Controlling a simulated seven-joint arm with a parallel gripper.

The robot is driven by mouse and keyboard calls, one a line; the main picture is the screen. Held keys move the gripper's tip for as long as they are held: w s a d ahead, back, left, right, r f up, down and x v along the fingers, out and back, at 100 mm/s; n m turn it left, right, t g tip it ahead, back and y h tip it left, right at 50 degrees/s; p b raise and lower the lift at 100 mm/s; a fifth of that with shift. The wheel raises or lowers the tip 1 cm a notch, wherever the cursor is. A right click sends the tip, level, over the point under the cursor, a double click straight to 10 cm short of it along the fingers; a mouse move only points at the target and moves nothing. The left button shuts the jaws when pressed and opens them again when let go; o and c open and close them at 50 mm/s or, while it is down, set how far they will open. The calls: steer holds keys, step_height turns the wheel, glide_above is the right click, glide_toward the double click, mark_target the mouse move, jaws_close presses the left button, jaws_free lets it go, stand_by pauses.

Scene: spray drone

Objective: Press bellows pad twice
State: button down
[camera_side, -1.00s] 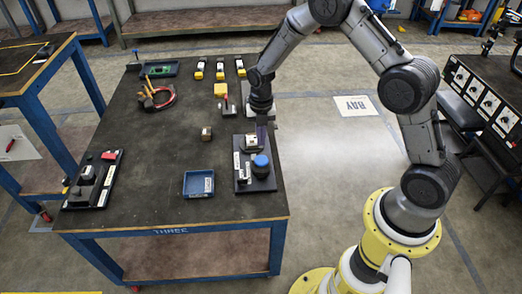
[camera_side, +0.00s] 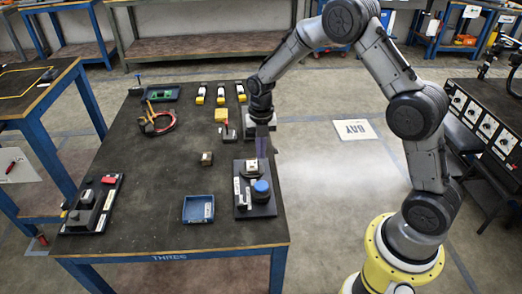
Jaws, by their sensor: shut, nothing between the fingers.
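A round blue cap on a dark cylinder (camera_side: 261,186) stands on a black board (camera_side: 241,207) at the table's right edge. It looks like the bellows pad, but its ribs are too small to make out. My gripper (camera_side: 262,155) points down over the board's rear, behind the blue cap and close to the pale block in the picture. Its fingers are together and empty. It appears apart from the cap; its exact height is hard to tell.
An open blue tray (camera_side: 186,219) lies left of the board, with a small brown block (camera_side: 206,158) behind it. Another black board (camera_side: 74,227) with blocks lies at far left.

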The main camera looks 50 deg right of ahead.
mark_target(261, 185)
stand_by(0.3)
steer(key=shift+s+a+r, duration=0.1)
steer(key=shift+r, duration=0.8)
step_height(261, 185, down, 14)
steer(key=shift+f, duration=0.1)
stand_by(0.3)
